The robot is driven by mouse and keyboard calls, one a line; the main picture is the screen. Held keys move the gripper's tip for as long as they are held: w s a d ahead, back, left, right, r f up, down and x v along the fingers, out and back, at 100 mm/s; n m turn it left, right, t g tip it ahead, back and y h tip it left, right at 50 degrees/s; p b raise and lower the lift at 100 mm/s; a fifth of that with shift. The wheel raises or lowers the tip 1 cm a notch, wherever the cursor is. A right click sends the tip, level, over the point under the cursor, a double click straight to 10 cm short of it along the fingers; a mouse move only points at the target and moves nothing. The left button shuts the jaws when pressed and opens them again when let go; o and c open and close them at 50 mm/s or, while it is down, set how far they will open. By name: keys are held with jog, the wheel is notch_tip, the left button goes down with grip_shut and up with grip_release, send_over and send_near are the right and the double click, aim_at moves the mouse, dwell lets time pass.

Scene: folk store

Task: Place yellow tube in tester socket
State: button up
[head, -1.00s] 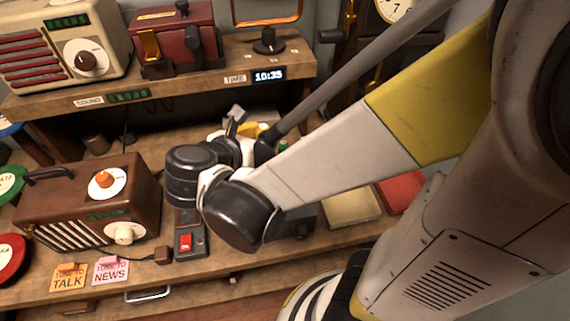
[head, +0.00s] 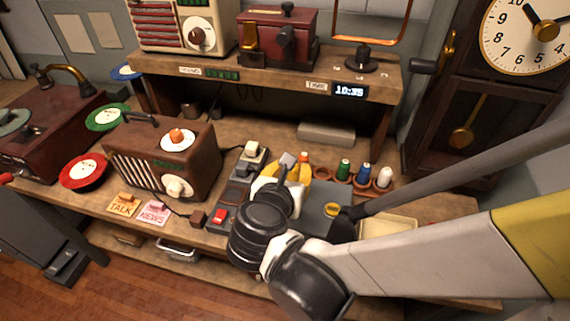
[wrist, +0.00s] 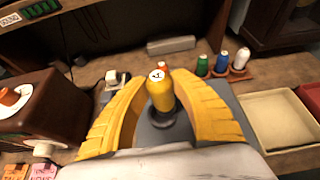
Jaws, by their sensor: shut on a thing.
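The yellow tube (wrist: 161,92) stands between the yellow fingers of my gripper (wrist: 165,78) in the wrist view, its pale marked top towards the camera. My gripper is shut on it. A dark round base shows at the tube's lower end; I cannot tell whether this is the tube's own foot or a socket. A grey tester box (wrist: 228,97) lies beneath and around it. In the head view my gripper (head: 292,172) is over the grey box (head: 313,197), and the wrist and fingers hide the tube and any socket under it.
Green (head: 344,168), blue (head: 363,173) and white (head: 384,177) tubes stand in a rack behind, with an orange-topped one (head: 304,157) beside them. A brown radio (head: 165,158) and red switch (head: 219,215) are left. A cream tray (head: 388,227) is right.

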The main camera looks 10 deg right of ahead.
jog(key=shift+w+a+f, duration=0.45)
jog(key=shift+w+f, duration=0.1)
jog(key=shift+w, duration=0.1)
jog(key=shift+f+b, duration=1.3)
jog(key=shift+f, duration=0.6)
jog(key=shift+f, duration=0.2)
jog(key=o, duration=0.8)
jog(key=shift+o, duration=0.2)
